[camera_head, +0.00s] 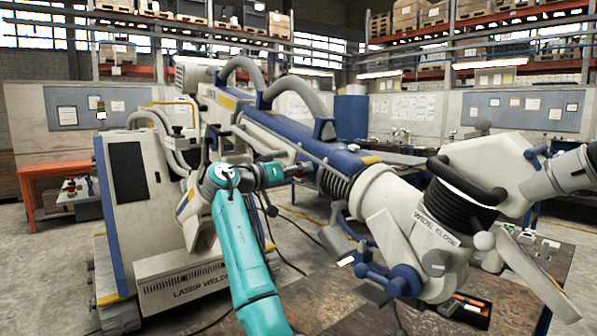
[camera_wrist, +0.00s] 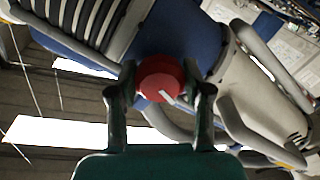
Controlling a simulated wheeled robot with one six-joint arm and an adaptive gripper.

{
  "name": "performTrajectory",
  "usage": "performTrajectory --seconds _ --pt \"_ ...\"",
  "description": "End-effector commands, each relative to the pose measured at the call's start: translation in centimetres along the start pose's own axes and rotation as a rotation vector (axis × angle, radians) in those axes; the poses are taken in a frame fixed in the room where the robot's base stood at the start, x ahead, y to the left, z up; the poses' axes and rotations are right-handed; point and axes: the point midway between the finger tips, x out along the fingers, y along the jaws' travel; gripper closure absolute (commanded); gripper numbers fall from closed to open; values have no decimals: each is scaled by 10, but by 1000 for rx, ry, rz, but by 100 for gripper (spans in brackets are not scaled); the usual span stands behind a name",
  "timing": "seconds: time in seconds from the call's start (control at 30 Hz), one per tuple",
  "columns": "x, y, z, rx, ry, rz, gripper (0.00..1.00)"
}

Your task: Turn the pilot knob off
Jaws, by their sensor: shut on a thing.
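The pilot knob, a round red knob (camera_wrist: 158,77) with a white pointer mark, sits on the blue arm housing of the laser welder. In the wrist view the mark points to the lower right. My gripper (camera_wrist: 160,82) has one dark finger on each side of the knob and is shut on it. In the head view my gripper (camera_head: 292,170) reaches right to the side of the blue housing (camera_head: 325,148). The knob cannot be made out clearly there.
The welder's ribbed bellows (camera_head: 336,185) and jointed head (camera_head: 435,235) lie to the right of my gripper. The welder's white cabinet (camera_head: 165,220) stands to the left. A dark worktable (camera_head: 330,300) lies below. An orange bench (camera_head: 50,172) is far left.

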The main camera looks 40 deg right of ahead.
Motion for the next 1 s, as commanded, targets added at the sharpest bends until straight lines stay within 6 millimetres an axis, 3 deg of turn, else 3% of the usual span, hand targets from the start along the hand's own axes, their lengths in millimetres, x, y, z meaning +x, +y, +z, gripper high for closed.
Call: performTrajectory --seconds 0.7,1.0 --pt "0 -1 1 669 -1 -1 86" --pt "0 -1 1 875 -1 -1 86"
